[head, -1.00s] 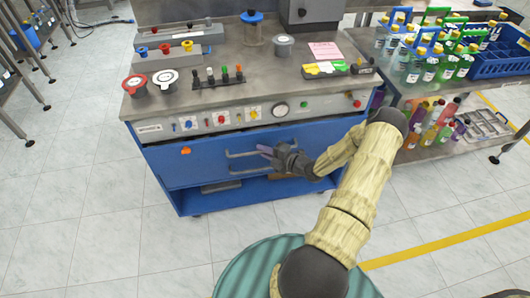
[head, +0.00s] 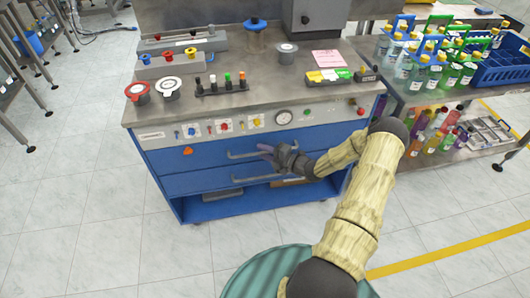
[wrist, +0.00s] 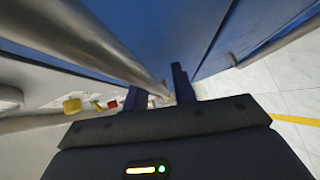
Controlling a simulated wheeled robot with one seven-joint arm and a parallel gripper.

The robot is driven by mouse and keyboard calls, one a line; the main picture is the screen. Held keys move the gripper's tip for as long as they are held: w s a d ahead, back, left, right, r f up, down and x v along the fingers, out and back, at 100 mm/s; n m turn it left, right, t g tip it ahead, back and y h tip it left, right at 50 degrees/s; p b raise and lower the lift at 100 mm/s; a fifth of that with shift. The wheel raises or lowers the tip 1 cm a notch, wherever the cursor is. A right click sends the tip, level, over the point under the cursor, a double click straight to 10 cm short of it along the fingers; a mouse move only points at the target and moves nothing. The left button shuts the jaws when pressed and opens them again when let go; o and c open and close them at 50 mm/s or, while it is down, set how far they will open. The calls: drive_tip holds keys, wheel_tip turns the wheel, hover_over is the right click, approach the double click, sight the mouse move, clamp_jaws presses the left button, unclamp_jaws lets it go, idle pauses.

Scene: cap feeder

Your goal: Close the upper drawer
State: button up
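The upper drawer (head: 205,157) is a blue front under the control panel, and it looks flush or nearly flush with the cabinet in the head view. Its grey bar handle (head: 242,155) runs across its middle. My gripper (head: 269,151) is at the right part of this handle. In the wrist view, the fingers of my gripper (wrist: 160,91) stand apart, and the metal handle bar (wrist: 112,52) runs toward the space between them. I cannot tell whether they touch it. The blue drawer face (wrist: 190,25) fills the top of that view.
The lower drawer (head: 203,181) with its own handle (head: 257,179) is directly below. The control panel (head: 180,133) with knobs and a gauge is just above. A shelf rack with bottles (head: 432,120) stands at the right. Open tiled floor lies in front.

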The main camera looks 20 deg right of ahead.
drive_tip(key=shift+w+r, duration=0.15)
drive_tip(key=shift+r, duration=0.1)
drive_tip(key=p+v, duration=0.1)
drive_tip(key=v, duration=1.6)
drive_tip(key=shift+s+f, duration=0.15)
drive_tip(key=shift+s, duration=0.2)
